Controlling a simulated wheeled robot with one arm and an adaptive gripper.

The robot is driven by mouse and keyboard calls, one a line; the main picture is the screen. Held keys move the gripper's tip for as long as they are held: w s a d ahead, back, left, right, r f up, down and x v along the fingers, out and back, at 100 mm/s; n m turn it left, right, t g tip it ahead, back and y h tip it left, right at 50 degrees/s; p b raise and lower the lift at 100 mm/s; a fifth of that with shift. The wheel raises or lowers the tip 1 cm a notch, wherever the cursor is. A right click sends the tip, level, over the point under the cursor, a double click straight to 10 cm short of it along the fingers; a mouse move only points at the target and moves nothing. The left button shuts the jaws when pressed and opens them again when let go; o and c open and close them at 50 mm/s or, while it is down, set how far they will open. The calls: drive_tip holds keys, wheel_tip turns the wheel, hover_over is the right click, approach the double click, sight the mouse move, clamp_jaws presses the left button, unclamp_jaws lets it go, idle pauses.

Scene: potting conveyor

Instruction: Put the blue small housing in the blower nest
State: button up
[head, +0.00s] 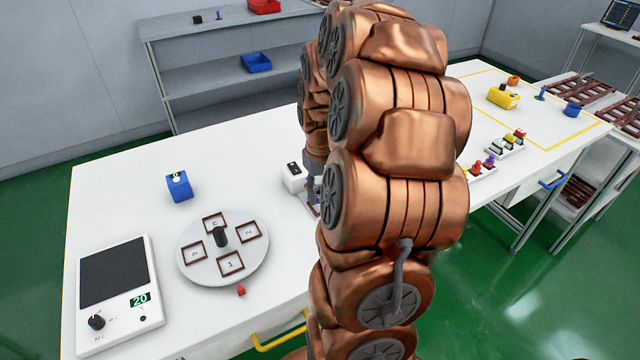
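My copper-coloured arm fills the middle of the view and hides much of the table behind it. Only a sliver of my gripper (314,198) shows at the arm's left edge, beside a small white box-shaped unit (293,178) with a dark top opening. I cannot tell whether it is open or holds anything. I cannot make out a blue small housing for certain. A small blue round object (572,110) sits at the far right of the table. The blower nest is not clearly identifiable; the white unit may be part of it, and the arm covers the area beside it.
A turntable (190,262) with numbered squares and a hotplate (86,329) reading 20 stand at left. Behind is a blue box with a display (179,186). Coloured parts on white strips (506,146) and a yellow block (503,97) are at right. Bare tabletop lies at back left.

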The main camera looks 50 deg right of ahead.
drive_tip(key=shift+f, duration=0.7)
drive_tip(key=shift+a+f+b, duration=0.1)
drive_tip(key=shift+f+b, duration=0.25)
drive_tip(key=shift+f, duration=0.15)
drive_tip(key=o, duration=0.9)
drive_tip(key=shift+o, duration=0.2)
drive_tip(key=shift+r, duration=0.15)
wheel_tip(320, 180, up, 12)
